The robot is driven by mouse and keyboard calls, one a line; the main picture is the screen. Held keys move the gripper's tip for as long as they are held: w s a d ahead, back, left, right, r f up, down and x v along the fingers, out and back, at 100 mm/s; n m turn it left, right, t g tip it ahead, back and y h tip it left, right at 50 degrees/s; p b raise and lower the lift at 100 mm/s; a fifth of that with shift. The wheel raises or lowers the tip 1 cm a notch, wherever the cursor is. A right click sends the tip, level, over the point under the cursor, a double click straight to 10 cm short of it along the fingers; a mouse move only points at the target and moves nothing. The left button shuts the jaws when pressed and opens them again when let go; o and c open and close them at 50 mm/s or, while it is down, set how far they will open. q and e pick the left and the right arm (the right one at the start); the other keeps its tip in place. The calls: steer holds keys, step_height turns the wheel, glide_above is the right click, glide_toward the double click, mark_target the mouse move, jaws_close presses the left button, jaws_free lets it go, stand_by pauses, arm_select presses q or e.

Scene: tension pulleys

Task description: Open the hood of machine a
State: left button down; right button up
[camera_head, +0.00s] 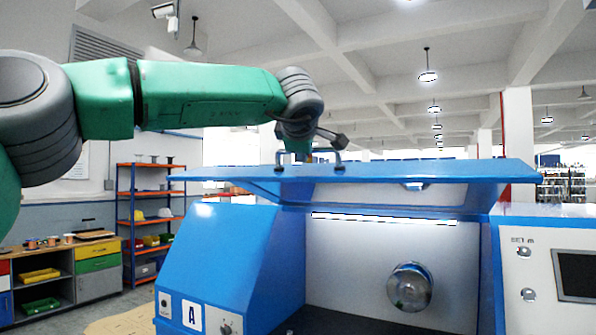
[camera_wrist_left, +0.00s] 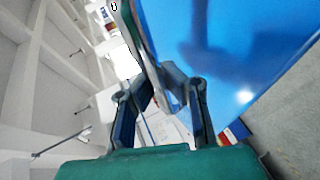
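My left gripper (camera_head: 308,150) is at this handle, under the end of the green arm. My right gripper is not in view.
Inside the opening are a round metal part (camera_head: 409,287) and a lit strip (camera_head: 385,219). A white panel with a dark screen (camera_head: 578,275) stands at the right. An orange shelf (camera_head: 150,215) and a low cabinet (camera_head: 97,270) stand at the left, away from the machine.

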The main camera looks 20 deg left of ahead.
arm_select(q)
steer(key=shift+d+r, duration=0.25)
steer(key=shift+r, duration=0.05)
steer(key=c, duration=1.6)
jaws_free()
steer(key=shift+o, duration=0.2)
steer(key=shift+s+d+r, duration=0.2)
steer(key=shift+s+d, duration=0.1)
steer(key=shift+s, duration=0.05)
steer(key=shift+w+f, duration=0.1)
